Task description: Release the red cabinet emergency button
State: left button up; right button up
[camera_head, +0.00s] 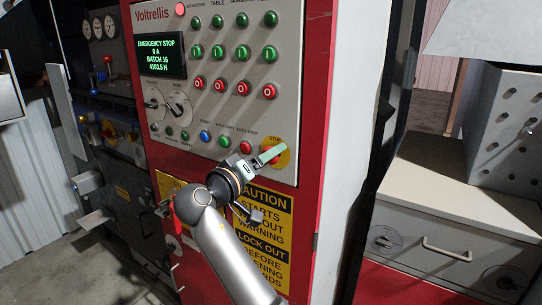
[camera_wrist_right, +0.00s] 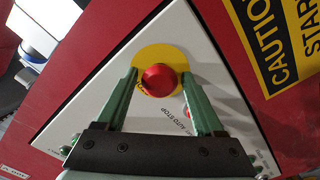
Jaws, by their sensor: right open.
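The red emergency button (camera_wrist_right: 159,80) sits on a round yellow plate (camera_wrist_right: 186,58) at the corner of the white control panel. In the head view the yellow plate (camera_head: 284,153) shows at the panel's lower right, with the button mostly hidden behind my right gripper (camera_head: 270,153). In the right wrist view my right gripper (camera_wrist_right: 164,80) is open, its green fingers on either side of the button. Whether they touch it cannot be told. The panel's display (camera_head: 161,57) reads "EMERGENCY STOP". My left gripper is not in view.
The red cabinet (camera_head: 317,100) carries green and red buttons (camera_head: 243,88) and two dials (camera_head: 179,105) on its panel. Yellow caution labels (camera_head: 262,240) sit below. A grey drawer unit (camera_head: 430,215) stands to the right. Darker equipment with gauges (camera_head: 97,28) stands to the left.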

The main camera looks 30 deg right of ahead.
dwell(0.3)
grip_shut()
dwell(0.4)
dwell(0.3)
